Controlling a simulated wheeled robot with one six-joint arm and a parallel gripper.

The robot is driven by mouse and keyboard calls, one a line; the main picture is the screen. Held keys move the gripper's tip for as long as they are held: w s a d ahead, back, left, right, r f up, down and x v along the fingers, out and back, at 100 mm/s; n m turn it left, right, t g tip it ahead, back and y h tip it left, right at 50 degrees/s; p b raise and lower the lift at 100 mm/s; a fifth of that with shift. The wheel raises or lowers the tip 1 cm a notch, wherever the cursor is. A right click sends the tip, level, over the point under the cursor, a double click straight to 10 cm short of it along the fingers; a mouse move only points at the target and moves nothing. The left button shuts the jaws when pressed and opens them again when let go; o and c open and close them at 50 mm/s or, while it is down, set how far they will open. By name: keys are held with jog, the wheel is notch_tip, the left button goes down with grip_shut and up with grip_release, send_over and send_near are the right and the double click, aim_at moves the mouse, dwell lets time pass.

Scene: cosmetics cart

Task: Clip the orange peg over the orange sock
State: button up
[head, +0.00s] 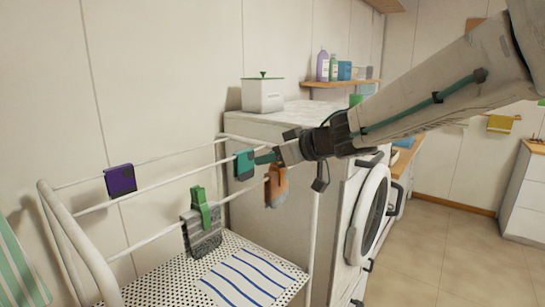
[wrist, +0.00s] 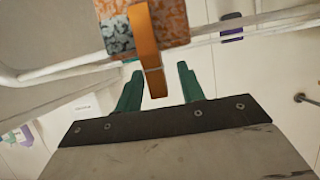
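The orange sock (head: 277,190) hangs on the front rod of the white rack in the head view. In the wrist view the sock (wrist: 176,22) looks mottled orange and grey. The orange peg (wrist: 147,40) sits over the sock and the rod, its near end pointing toward me. My gripper (wrist: 158,82) has green fingers, spread apart on either side of the peg's end, with a gap visible on both sides. In the head view my gripper (head: 266,158) is just above the orange sock, where the peg is hard to make out.
A purple sock (head: 120,181) and a teal sock (head: 244,165) hang on the rack's other rods. A grey sock (head: 203,240) hangs under a green peg (head: 200,207). A striped cloth (head: 250,280) lies on the perforated shelf. The washing machine (head: 372,215) stands close behind.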

jog(key=v, duration=0.7)
jog(key=w+d+f+m+t+h, duration=0.1)
jog(key=w+d+m+t+h, duration=0.3)
jog(key=d+h, duration=0.6)
jog(key=s+d+f+m+g+h, duration=0.1)
jog(key=s+d+f+h, duration=0.15)
jog(key=d, duration=0.35)
jog(key=s+d+f+m+h, duration=0.1)
jog(key=s+d+m, duration=0.1)
jog(key=s+d, duration=0.25)
jog(key=s+d+f+m+g, duration=0.1)
jog(key=s+d+f+g, duration=0.15)
jog(key=s, duration=0.25)
jog(key=s+d+f+m+g, duration=0.1)
jog(key=s+d+f+g, duration=0.15)
jog(key=s, duration=0.25)
jog(key=s+a+f+g+y, duration=0.1)
jog(key=s+a+g, duration=0.1)
jog(key=s, duration=0.7)
jog(key=s+a+f+m+g+y, duration=0.1)
jog(key=s+a+f+g+y, duration=0.1)
jog(key=s, duration=0.8)
jog(key=shift+f+g, duration=0.25)
jog(key=shift+g, duration=0.25)
